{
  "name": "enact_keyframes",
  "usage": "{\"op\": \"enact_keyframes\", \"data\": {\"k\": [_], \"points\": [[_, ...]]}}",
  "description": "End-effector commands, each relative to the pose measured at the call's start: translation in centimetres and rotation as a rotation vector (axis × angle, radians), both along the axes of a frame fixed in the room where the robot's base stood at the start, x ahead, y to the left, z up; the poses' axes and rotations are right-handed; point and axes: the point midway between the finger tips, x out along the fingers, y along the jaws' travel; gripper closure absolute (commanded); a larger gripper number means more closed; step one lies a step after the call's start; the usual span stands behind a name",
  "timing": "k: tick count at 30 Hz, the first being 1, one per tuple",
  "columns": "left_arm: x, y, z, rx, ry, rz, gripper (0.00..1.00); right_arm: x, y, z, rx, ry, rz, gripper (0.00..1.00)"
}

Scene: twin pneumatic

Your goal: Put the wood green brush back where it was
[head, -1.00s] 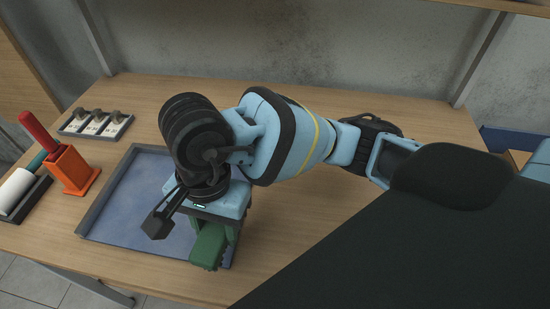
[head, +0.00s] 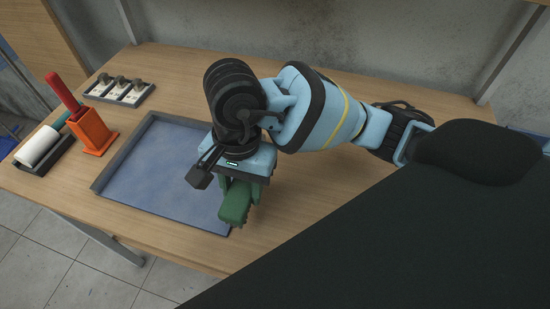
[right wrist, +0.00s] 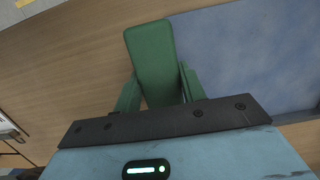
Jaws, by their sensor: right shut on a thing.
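My right gripper (head: 240,190) is over the right edge of the blue tray, pointing down. It is shut on the green brush (head: 236,205), whose green block shows below the gripper. In the right wrist view the brush (right wrist: 152,55) lies between two green fingers (right wrist: 158,92), with wood table to its left and blue tray surface to its right. My left gripper is not in view.
The grey-rimmed blue tray (head: 150,175) lies on the wooden table (head: 310,185). At the left are an orange holder (head: 92,133) with a red-handled tool (head: 62,92), a white roller (head: 37,146) in a dark tray, and a rack (head: 119,92) with three knobbed pieces. The table's back middle is clear.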

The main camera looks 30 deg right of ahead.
Motion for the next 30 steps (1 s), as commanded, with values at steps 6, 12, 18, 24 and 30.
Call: {"op": "enact_keyframes", "data": {"k": [6,12,18,24,30], "points": [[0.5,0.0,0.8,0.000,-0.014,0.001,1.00,2.3,-4.7,-0.3,-0.003,0.000,-0.006,0.84],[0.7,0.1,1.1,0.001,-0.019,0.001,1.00,3.8,-7.8,-0.7,0.000,-0.001,-0.002,0.84],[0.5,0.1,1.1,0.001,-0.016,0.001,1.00,4.3,-8.6,-0.8,0.001,-0.001,0.001,0.84],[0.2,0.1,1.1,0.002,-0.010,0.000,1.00,4.7,-9.6,-0.9,-0.001,0.000,-0.003,0.84],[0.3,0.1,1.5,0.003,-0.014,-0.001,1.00,4.8,-9.8,-3.6,0.000,0.001,0.000,0.84]]}}
